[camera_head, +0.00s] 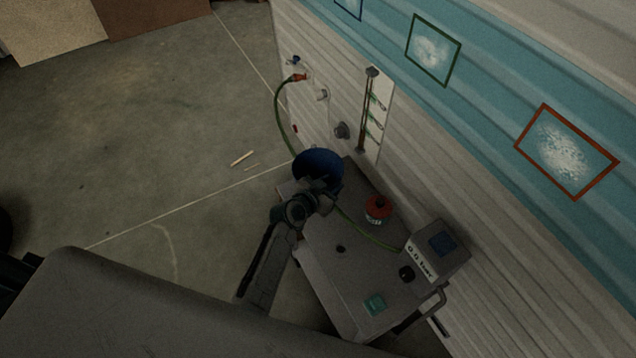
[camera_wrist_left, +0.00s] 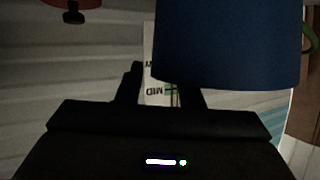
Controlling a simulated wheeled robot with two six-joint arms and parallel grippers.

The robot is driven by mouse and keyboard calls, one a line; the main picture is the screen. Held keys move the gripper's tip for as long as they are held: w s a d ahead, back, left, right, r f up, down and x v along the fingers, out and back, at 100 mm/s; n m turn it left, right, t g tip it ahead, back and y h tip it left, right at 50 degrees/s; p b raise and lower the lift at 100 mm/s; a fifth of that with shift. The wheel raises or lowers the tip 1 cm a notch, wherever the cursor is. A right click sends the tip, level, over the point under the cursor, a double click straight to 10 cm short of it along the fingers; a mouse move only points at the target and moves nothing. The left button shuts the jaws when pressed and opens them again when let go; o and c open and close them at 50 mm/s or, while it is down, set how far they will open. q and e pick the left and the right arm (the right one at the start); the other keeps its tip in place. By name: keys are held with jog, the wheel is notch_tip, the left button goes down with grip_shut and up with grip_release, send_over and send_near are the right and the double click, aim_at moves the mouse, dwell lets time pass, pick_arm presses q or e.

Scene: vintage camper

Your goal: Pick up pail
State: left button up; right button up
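The blue pail (camera_head: 318,164) is at the far end of the grey cart, near the camper wall. In the left wrist view the pail (camera_wrist_left: 228,45) fills the upper right. My left gripper (camera_head: 322,188) is right beside the pail, on its near side in the head view. In the left wrist view its two dark fingers (camera_wrist_left: 160,88) stand apart with a gap between them. The right-hand finger's upper part is hidden at the pail's lower edge. I cannot tell whether it touches the pail. My right gripper is not in view.
The cart top (camera_head: 338,282) also carries a red canister (camera_head: 378,209), a grey box with a display (camera_head: 437,250), a small black item (camera_head: 406,273) and a green item (camera_head: 375,304). A green hose (camera_head: 277,115) hangs by the camper wall (camera_head: 480,190). Floor at left is mostly clear.

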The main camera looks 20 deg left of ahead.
pick_arm(q)
jog(key=shift+w+d+f, duration=0.1)
jog(key=shift+w+f, duration=0.05)
grip_shut()
jog(key=shift+s+f, duration=0.15)
jog(key=shift+s, duration=0.1)
dwell(1.1)
